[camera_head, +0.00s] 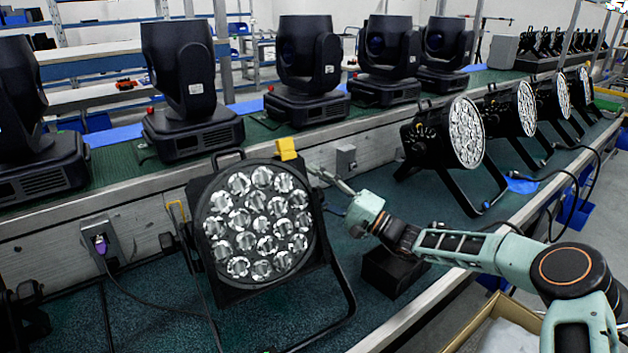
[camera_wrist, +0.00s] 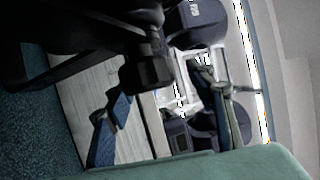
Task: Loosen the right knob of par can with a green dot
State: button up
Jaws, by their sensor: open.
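The near par can (camera_head: 255,220) stands at front left with its round cluster of clear lenses facing me and a yellow piece on its top edge. A tiny green speck (camera_head: 266,351) shows at the bottom edge of the head view. My gripper (camera_head: 322,190) is open beside the can's right side, apart from the lens face. In the wrist view its fingers (camera_wrist: 162,88) are spread, with a dark knob-like part (camera_wrist: 150,70) showing between and beyond them. I cannot tell if they touch it. The right knob is hidden in the head view.
More par cans (camera_head: 466,132) stand in a row to the right. Dark moving-head lights (camera_head: 305,70) stand on the raised shelf behind. A black box (camera_head: 392,272) sits under my wrist. Cables run along the bench's front edge, and a cardboard box (camera_head: 500,325) stands below.

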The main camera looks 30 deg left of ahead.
aim_at(322, 193)
jog(key=shift+w+d+f+b, duration=0.3)
jog(key=shift+d+f+b, duration=0.25)
jog(key=shift+f, duration=0.15)
jog(key=shift+w+d+f+b, duration=0.25)
jog(key=shift+d+f+b, duration=0.2)
jog(key=shift+f, duration=0.25)
jog(key=shift+w+f, duration=0.1)
jog(key=shift+f, duration=0.15)
jog(key=shift+b, duration=0.35)
jog(key=shift+r, duration=0.15)
